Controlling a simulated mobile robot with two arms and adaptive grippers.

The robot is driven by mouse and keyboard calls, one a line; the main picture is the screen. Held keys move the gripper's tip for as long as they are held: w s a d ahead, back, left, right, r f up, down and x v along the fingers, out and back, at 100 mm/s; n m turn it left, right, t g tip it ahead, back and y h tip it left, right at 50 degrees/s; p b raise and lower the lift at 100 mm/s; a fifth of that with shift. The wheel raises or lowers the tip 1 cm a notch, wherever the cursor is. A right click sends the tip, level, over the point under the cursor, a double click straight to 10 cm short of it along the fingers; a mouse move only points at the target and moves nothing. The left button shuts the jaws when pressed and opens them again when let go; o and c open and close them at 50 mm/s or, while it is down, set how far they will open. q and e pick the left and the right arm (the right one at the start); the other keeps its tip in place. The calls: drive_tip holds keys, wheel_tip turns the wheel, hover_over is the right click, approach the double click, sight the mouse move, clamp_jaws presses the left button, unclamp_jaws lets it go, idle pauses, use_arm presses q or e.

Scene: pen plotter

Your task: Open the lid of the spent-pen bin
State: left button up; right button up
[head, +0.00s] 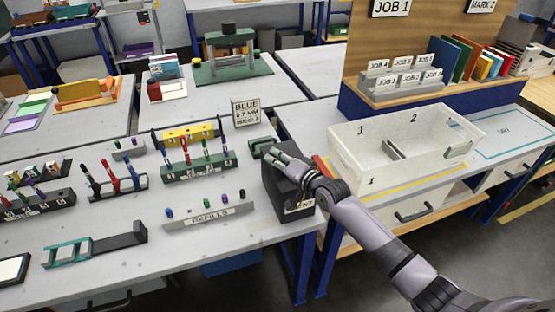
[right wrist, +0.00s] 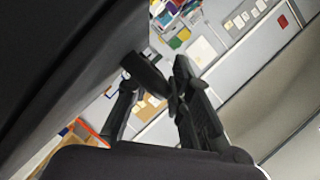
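The spent-pen bin (head: 289,194) is a dark grey box at the right front edge of the table, with a partly hidden label ending in "ENT". My right gripper (head: 268,151) is over the top of the bin, its arm coming from the lower right. It covers much of the lid, so the lid's exact angle is hard to tell. In the right wrist view, my right gripper (right wrist: 154,92) has its fingers apart. A short dark bar (right wrist: 146,72), apparently a handle, lies between them, close to the right finger. A large dark surface fills the upper left. My left gripper is out of view.
A white divided tray (head: 350,160) stands right of the bin on a neighbouring table. A REFILLS rack (head: 210,215) is left of the bin, with a green pen rack (head: 200,170) behind it. A BLUE sign (head: 245,112) stands behind the bin.

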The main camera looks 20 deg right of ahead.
drive_tip(key=shift+c, duration=0.6)
clamp_jaws()
